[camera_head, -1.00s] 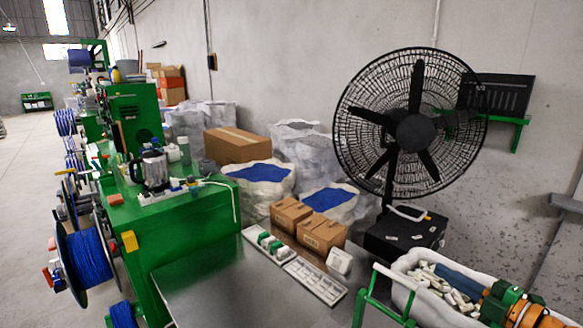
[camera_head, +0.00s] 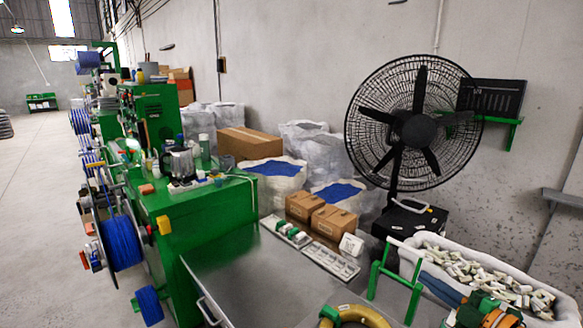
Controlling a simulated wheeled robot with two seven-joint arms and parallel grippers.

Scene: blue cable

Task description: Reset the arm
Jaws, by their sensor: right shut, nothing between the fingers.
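My right arm comes in at the bottom right with orange, green and black parts. A blue part at its front end looks like my right gripper (camera_head: 432,283); it points up and left, beside the white-lined bin. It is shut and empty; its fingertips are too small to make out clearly. My left gripper is not in view. A yellow curved part (camera_head: 358,314) shows at the bottom edge, mostly cut off; I cannot tell what it is.
A white-lined bin (camera_head: 545,300) of small pale parts stands at the right, with a green frame (camera_head: 398,275) beside it. A black fan (camera_head: 415,130) stands behind. A green machine (camera_head: 200,215) with blue cable reels (camera_head: 122,242) is left.

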